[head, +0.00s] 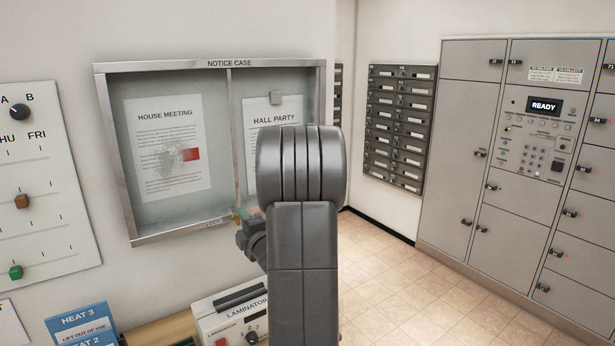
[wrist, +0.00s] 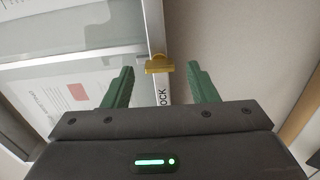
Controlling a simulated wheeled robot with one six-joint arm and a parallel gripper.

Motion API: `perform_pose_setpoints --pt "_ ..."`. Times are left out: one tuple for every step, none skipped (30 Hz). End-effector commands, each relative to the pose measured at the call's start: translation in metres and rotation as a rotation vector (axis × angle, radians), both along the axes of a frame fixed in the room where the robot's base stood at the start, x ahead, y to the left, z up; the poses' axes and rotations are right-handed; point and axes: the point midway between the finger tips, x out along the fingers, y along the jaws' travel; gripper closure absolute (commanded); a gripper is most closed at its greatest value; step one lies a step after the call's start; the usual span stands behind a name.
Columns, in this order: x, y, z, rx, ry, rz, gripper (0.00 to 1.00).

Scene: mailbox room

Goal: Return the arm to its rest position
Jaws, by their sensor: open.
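My arm (head: 302,230) stands upright in the middle of the head view, in front of the notice case. My gripper (wrist: 160,68) shows in the wrist view with two green fingers spread apart. A small brass piece (wrist: 159,66) on the notice case's lower frame appears between the fingertips, with a gap on each side. Nothing is held. In the head view the gripper is mostly hidden behind my arm, near the case's lower edge.
The notice case (head: 228,64) hangs on the wall with two papers inside. A laminator (head: 215,322) and a blue heat sign (head: 82,325) are below. A control panel (head: 45,190) is at left. Mailboxes (head: 400,125) and lockers (head: 465,150) stand right, with clear floor (head: 400,280) before them.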

Motion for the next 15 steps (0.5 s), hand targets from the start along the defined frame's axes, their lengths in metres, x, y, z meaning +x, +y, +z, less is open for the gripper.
perform_pose_setpoints --pt "-0.006 -0.005 -0.002 0.0 -0.001 -0.003 0.47" --pt "-0.01 -0.008 -0.002 0.0 -0.001 -0.003 0.47" --pt "-0.016 -0.012 -0.002 0.0 -0.001 -0.003 0.47" --pt "-0.021 -0.015 -0.002 -0.001 -0.003 -0.003 0.47" --pt "-0.025 -0.018 -0.002 -0.001 -0.003 -0.003 0.47" --pt "-0.031 -0.023 -0.002 0.0 -0.002 -0.004 0.47" --pt "-0.036 -0.026 -0.002 0.001 -0.002 -0.004 0.47" --pt "-0.041 -0.029 -0.002 0.001 -0.001 -0.004 0.47" --pt "-0.047 -0.033 -0.001 -0.001 -0.003 -0.003 0.47" --pt "-0.051 -0.036 -0.002 0.0 -0.002 -0.004 0.47" --pt "-0.056 -0.039 -0.002 0.0 -0.002 -0.004 0.47" --pt "-0.062 -0.043 -0.002 0.0 -0.001 -0.004 0.47" --pt "-0.067 -0.047 -0.002 0.0 0.0 -0.004 0.47" --pt "-0.072 -0.05 -0.002 0.001 -0.002 -0.005 0.47" --pt "-0.078 -0.054 -0.002 0.0 -0.001 -0.004 0.47"
